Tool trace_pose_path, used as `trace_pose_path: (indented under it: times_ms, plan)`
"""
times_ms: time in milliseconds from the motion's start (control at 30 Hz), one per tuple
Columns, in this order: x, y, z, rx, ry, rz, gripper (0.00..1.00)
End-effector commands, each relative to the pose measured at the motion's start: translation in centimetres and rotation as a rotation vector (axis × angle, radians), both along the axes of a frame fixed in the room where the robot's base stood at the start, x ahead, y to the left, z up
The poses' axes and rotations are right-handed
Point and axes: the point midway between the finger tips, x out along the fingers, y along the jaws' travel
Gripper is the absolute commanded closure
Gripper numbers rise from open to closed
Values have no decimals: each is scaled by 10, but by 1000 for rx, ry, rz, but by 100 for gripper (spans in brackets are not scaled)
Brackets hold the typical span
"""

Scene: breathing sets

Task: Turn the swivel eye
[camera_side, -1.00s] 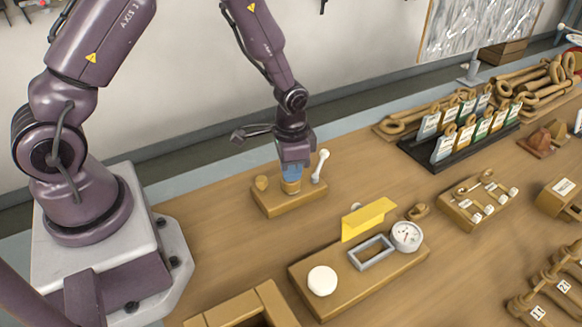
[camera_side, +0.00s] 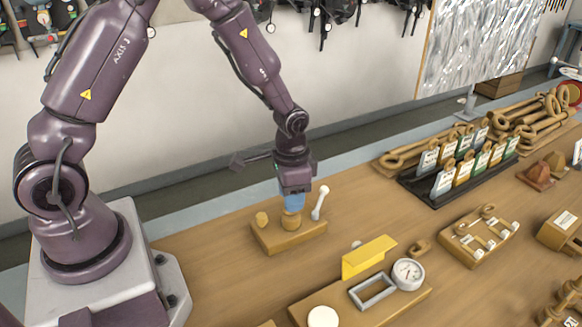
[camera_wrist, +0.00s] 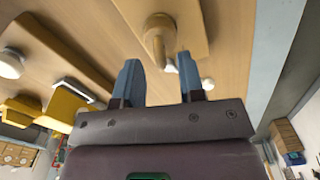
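A wooden block (camera_side: 272,240) on the bench carries a rounded wooden piece in its middle (camera_side: 291,222), likely the swivel eye. A short wooden stub (camera_side: 262,219) stands at its left end and a white-knobbed lever (camera_side: 319,203) at its right. My gripper (camera_side: 292,207) points down just above the middle piece. In the wrist view, my gripper's blue fingers (camera_wrist: 160,78) are spread with a gap between them. A wooden piece with a rounded head (camera_wrist: 158,28) lies beyond that gap. I cannot tell whether a finger touches it.
A wooden panel (camera_side: 388,307) with a yellow flap (camera_side: 369,257), a grey frame and a dial (camera_side: 408,273) stands in front, to the right. A black rack of labelled tags (camera_side: 450,185) stands farther right. Bare bench lies between the block and the panel.

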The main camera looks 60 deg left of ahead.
Motion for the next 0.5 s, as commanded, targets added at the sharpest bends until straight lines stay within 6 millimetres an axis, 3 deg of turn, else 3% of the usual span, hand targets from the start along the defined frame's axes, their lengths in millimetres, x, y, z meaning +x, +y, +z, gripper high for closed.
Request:
trace_pose_path:
  times_ms: [300,500]
  plan:
    - [1,1,71,1,-5,1,64]
    - [1,0,95,0,-3,1,64]
